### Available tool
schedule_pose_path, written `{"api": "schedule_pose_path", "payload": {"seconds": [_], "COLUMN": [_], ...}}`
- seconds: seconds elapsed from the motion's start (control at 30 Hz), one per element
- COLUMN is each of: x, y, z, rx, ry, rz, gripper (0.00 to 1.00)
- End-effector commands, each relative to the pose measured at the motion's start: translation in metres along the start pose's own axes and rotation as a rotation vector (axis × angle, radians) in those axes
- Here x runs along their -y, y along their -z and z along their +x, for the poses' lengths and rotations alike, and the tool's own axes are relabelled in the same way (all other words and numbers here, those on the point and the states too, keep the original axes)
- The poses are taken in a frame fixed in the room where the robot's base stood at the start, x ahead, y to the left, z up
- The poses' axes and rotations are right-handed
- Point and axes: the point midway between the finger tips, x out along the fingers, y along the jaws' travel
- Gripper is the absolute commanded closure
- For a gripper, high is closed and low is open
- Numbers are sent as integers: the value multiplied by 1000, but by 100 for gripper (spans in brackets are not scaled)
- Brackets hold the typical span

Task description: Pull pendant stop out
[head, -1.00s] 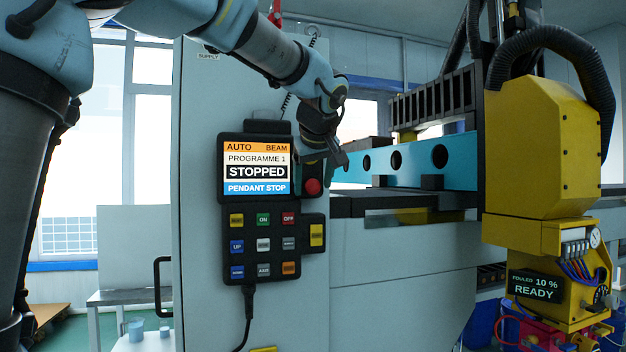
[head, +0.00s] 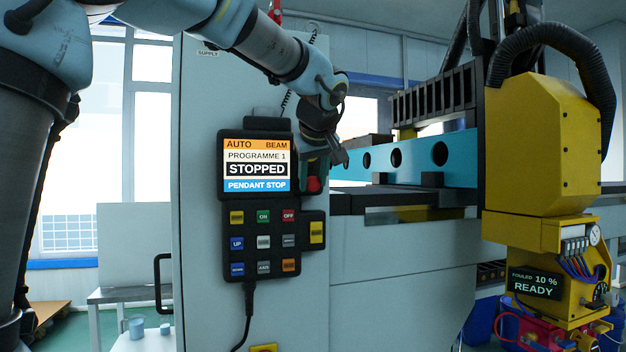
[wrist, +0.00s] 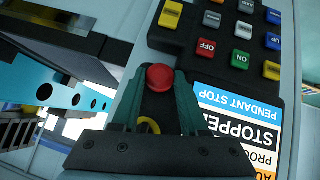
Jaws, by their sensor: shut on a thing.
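The pendant (head: 262,215) hangs on the grey cabinet; its screen (head: 254,170) reads AUTO, BEAM, PROGRAMME 1, STOPPED and PENDANT STOP. The red pendant stop (head: 314,185) is a round button at the pendant's upper right side, partly covered by my gripper in the head view. In the wrist view the red stop (wrist: 160,77) sits between the tips of the two green fingers of my gripper (wrist: 159,84). The fingers are shut on it, one on each side. The base of the stop is hidden from the head view.
Rows of coloured buttons (wrist: 228,40) lie close beside my fingers. A teal beam (head: 400,155) runs behind to the right. A yellow machine head (head: 545,145) stands at the right, with a display (head: 535,286) reading FOULED 10 % READY. A black cable (head: 248,300) hangs below the pendant.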

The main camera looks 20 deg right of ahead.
Motion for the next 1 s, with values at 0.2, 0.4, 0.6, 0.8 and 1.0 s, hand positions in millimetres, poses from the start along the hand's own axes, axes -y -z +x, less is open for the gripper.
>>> {"api": "schedule_pose_path", "payload": {"seconds": [0.2, 0.4, 0.6, 0.8, 1.0], "x": [0, 0, 0, 0, 0], "y": [-4, -14, -13, -13, -13], "z": [-1, -9, -13, -13, -13], "rx": [-1, -2, 0, 1, 0], "ry": [0, -1, 1, 1, 1], "rz": [0, -1, -1, 0, -1], "gripper": [100, 100, 100, 45, 26]}}
